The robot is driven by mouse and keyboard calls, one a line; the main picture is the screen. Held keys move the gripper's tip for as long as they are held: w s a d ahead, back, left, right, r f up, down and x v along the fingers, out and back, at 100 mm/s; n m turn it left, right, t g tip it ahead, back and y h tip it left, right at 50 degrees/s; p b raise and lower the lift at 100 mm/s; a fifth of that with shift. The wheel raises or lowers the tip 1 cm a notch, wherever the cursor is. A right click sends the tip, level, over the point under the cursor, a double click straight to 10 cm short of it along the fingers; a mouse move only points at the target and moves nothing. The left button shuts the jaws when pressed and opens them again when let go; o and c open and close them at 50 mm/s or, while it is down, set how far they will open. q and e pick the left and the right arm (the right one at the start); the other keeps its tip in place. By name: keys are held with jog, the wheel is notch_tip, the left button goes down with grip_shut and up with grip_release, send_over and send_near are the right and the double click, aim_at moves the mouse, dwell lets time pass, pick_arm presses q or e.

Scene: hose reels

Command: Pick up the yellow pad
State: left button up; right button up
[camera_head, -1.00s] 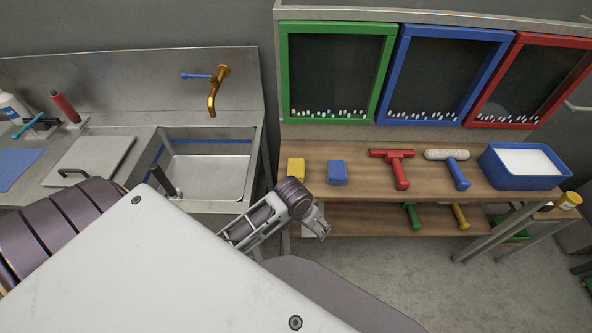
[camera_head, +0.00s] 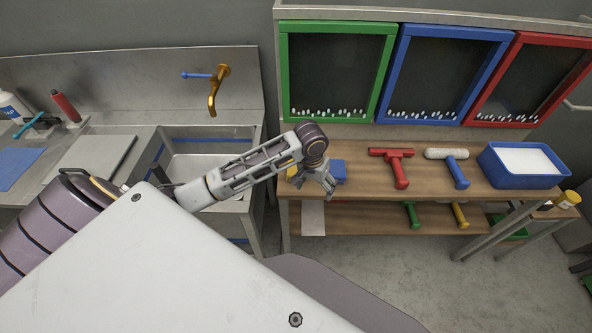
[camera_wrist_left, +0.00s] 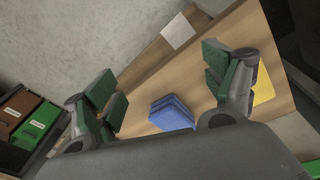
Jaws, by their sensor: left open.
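The yellow pad (camera_head: 291,174) is on the wooden bench at its left end, mostly hidden behind my left arm in the head view. In the left wrist view the yellow pad (camera_wrist_left: 264,88) shows partly, past the right-hand finger and outside the jaws. My left gripper (camera_head: 325,187) is open and empty above the bench's front edge. In the left wrist view the blue pad (camera_wrist_left: 172,113) appears between the open fingers (camera_wrist_left: 160,82), beyond them and apart. My right gripper is not in view.
The blue pad (camera_head: 339,173) lies just right of the yellow one. A red squeegee (camera_head: 398,168), a blue-handled roller (camera_head: 455,168) and a blue tray (camera_head: 490,180) stand farther right on the bench. The sink (camera_head: 195,165) is at left. A pale sheet (camera_head: 313,218) lies on the lower shelf.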

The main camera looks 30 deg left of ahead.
pick_arm(q)
jog(key=w+a+r+n+g+y, duration=0.1)
jog(key=w+a+r+n, duration=0.4)
jog(key=a, duration=0.6)
notch_tip(320, 180, up, 2)
jog(key=shift+w+a+r, duration=0.2)
jog(key=shift+w+a, duration=0.15)
jog(key=shift+w, duration=0.55)
jog(key=shift+f, duration=4.35)
jog(key=shift+s+f, duration=0.1)
jog(key=shift+s+f+p, duration=0.15)
jog(key=shift+f+p, duration=0.1)
jog(key=shift+f, duration=1)
jog(key=shift+s+f+p, duration=0.1)
jog(key=shift+f+p, duration=0.1)
jog(key=shift+f, duration=1.05)
jog(key=c, duration=1.1)
